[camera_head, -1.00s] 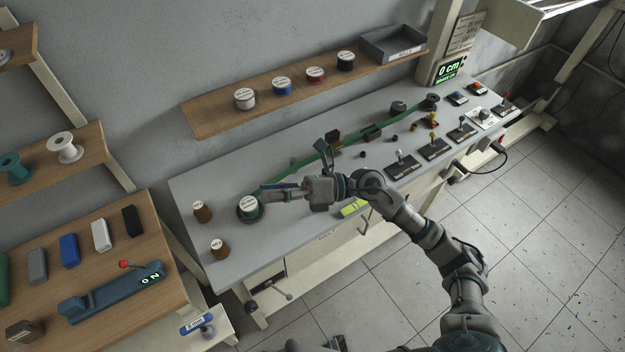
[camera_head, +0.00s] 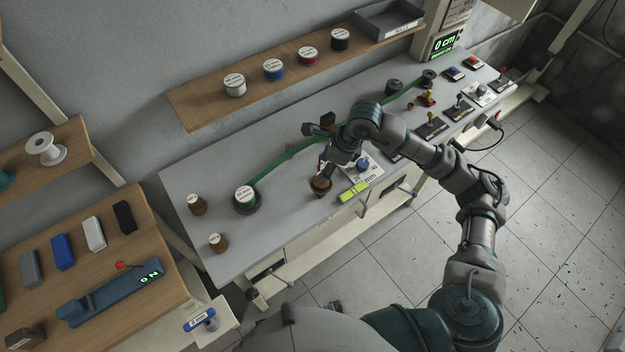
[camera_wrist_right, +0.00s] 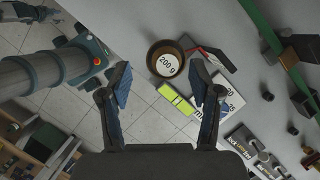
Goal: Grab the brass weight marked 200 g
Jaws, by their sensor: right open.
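The brass weight marked 200 g (camera_wrist_right: 153,69) is a brown cylinder with a round white label. It stands on the grey bench, just beyond the fingertips and between their lines in the right wrist view. In the head view the weight (camera_head: 320,187) sits near the front edge, just below my right gripper (camera_head: 318,152). My right gripper (camera_wrist_right: 160,72) is open, and nothing is in its jaws. Two similar brown weights (camera_head: 197,206) (camera_head: 217,244) stand at the bench's left end; their marks are too small to read. My left gripper is not in view.
A yellow-green level (camera_head: 354,192) lies right of the weight at the bench edge. Several switches (camera_head: 432,125) line the right side. A wooden shelf (camera_head: 200,115) hangs behind. Bare bench lies left of the weight.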

